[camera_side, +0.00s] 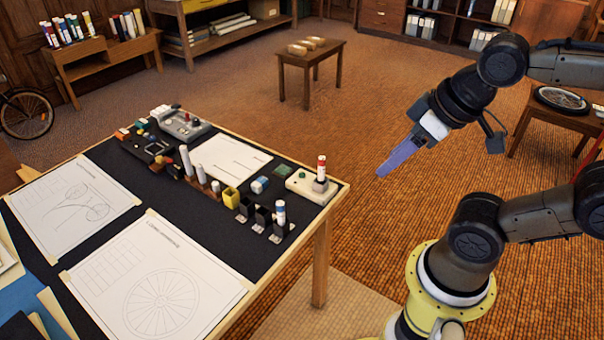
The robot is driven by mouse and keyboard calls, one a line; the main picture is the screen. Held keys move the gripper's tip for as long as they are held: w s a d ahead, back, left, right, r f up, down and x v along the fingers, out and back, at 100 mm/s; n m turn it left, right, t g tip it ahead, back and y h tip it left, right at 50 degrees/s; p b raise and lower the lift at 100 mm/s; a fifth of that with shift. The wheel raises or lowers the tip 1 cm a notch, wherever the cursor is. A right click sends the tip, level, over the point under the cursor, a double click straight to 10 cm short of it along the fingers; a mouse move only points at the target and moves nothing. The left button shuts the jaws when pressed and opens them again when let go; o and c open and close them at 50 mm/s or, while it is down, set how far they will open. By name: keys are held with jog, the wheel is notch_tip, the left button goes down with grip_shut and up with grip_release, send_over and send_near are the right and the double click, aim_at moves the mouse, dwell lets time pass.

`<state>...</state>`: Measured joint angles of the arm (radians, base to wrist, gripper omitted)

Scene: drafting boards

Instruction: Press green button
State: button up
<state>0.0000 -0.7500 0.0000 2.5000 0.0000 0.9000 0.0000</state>
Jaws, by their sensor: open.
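A small dark green block (284,170) sits on the black-topped drafting table (215,235), near its far right corner. It may be the green button, but it is too small to tell for sure. My gripper (384,171), with purple fingers, is in the air to the right of the table. It is open, with nothing seen in it, and apart from everything on the table.
Beside the green block is a white box (300,182) with a red-and-white marker (321,168) upright on it. Holders, a yellow cup (231,198) and a grey device (180,124) crowd the tabletop. Drawing sheets (160,290) lie in front. Floor between table and arm is clear.

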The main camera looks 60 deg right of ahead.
grip_shut()
dwell(1.4)
